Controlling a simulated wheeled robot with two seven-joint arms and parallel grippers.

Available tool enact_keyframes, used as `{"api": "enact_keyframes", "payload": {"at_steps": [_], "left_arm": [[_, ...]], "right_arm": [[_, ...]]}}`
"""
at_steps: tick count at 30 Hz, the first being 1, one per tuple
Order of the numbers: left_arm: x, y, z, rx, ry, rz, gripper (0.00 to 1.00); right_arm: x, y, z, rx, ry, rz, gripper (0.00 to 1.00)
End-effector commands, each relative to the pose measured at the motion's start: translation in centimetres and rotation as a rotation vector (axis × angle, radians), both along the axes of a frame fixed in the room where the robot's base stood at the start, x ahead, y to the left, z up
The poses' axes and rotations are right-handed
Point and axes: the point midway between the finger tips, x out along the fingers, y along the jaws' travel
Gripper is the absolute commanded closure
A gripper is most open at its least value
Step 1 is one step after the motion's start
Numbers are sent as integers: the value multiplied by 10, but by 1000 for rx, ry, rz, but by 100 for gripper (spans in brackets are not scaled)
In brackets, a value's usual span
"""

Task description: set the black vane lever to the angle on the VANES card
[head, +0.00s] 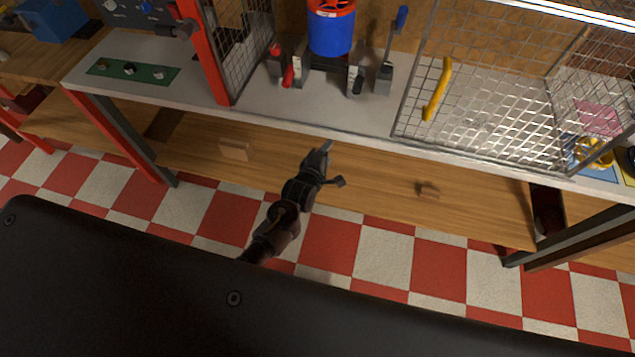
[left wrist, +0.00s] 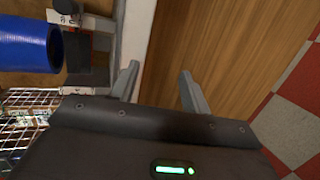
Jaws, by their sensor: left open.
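The blue duct (head: 331,34) with a red rotor on top stands at the back of the grey bench. A small black lever knob (head: 358,84), seemingly the black vane lever, sits low to its right beside a white scale plate (head: 352,76). In the left wrist view the duct (left wrist: 28,45) is at upper left, with a black knob (left wrist: 66,5) and white plate near it. No VANES card can be read. My left gripper (head: 326,152) is open and empty in front of the bench's front edge, apart from the lever. My right gripper is not in view.
A red lever (head: 288,77) is left of the duct and a blue-handled lever (head: 400,20) right. An open mesh guard with a yellow handle (head: 438,90) covers the right bench; a red post (head: 205,50) stands left. A wooden shelf (head: 380,180) runs below.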

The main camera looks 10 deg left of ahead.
Motion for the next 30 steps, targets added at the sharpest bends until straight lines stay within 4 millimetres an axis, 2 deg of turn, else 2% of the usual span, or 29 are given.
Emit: {"api": "enact_keyframes", "payload": {"at_steps": [6, 15, 21, 30], "left_arm": [[-19, 6, -43, 119, 58, -45, 53], [-40, 14, -84, 241, 113, -100, 53], [-46, 16, -94, 273, 128, -115, 53], [-46, 16, -95, 277, 130, -117, 53]], "right_arm": [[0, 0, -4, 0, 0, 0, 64], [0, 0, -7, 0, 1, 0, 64], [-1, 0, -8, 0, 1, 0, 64], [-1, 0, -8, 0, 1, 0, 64]]}}
